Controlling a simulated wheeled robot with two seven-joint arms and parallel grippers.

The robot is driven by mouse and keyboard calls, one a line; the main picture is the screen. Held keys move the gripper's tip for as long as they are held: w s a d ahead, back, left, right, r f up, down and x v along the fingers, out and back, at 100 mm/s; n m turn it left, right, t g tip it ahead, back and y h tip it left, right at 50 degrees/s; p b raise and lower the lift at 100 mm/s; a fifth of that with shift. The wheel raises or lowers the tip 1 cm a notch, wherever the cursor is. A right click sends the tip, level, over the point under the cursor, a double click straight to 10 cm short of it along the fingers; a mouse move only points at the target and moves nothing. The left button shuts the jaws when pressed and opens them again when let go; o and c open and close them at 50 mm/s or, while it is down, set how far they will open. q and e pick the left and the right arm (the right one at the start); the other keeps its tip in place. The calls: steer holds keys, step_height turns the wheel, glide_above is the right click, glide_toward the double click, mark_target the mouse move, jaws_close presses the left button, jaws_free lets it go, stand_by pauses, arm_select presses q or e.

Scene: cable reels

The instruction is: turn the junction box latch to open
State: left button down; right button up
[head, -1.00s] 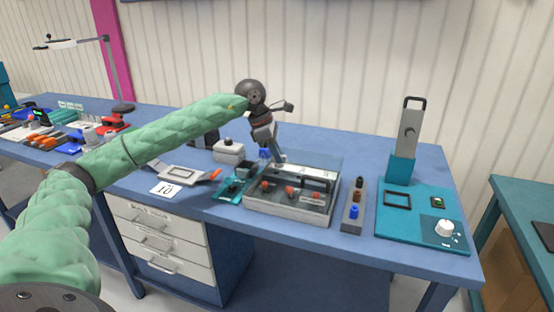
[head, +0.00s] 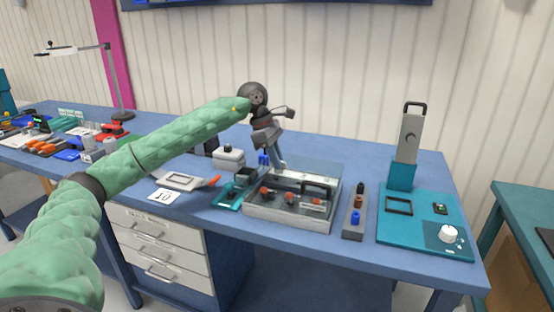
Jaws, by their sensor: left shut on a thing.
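The junction box (head: 290,214) is a grey box with a clear top, standing near the front middle of the blue bench. Orange-red knobs and a dark handle (head: 317,188) show on or through its top. My left gripper (head: 280,168) comes down from above to the back left part of the box. It is shut on what appears to be the junction box latch, which its fingers mostly hide. I cannot tell the latch's angle. My right gripper is not in view.
A teal holder (head: 235,191) stands close left of the box, and a grey strip with coloured plugs (head: 355,212) close right. A teal board (head: 420,232) with an upright post lies further right. A numbered card (head: 164,196) lies at the front left.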

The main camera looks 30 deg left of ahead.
arm_select(q)
steer(key=c, duration=1.5)
jaws_free()
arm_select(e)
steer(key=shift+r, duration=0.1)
